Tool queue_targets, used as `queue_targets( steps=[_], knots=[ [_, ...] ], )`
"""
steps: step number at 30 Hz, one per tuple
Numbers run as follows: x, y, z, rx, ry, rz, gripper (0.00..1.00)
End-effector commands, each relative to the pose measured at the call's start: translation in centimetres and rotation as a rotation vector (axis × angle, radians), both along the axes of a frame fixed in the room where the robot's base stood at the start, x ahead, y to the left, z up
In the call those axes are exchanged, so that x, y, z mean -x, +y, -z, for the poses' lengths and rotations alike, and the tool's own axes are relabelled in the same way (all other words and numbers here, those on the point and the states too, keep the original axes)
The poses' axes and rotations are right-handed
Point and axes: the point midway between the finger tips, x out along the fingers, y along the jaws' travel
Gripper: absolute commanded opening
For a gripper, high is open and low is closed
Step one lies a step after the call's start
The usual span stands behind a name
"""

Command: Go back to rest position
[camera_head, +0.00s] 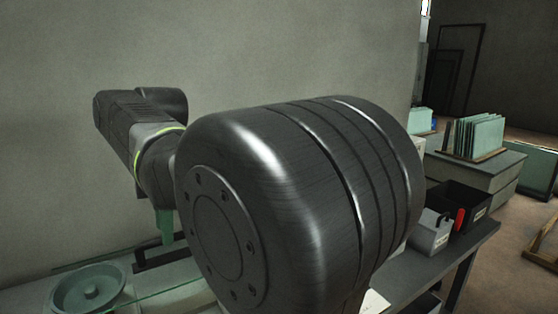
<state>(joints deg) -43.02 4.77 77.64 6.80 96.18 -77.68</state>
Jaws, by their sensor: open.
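My arm fills the middle of the head view, with a large dark rounded joint close to the camera and a slimmer link with a yellow-green ring behind it at the left. The arm is raised over the bench area in front of the grey wall.
A round green dish (88,290) sits at the lower left by a glass sheet (178,291). At the right, a grey bin (430,236) and a black bin (478,206) stand on a dark table (440,267). Behind them is a rack of glass panes (478,136).

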Motion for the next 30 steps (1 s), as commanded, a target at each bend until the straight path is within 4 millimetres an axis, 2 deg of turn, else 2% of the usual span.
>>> queue_targets(
  steps=[3, 10, 23, 30],
  knots=[
    [1.3, -0.8, 0.0, -0.001, -0.001, -0.001, 0.41],
    [2.6, -1.6, -0.2, -0.001, -0.001, -0.001, 0.41],
    [2.7, -1.7, -0.1, -0.001, -0.001, 0.002, 0.41],
    [2.1, -3.0, 0.8, -0.011, -0.039, 0.044, 0.41]
  ],
)
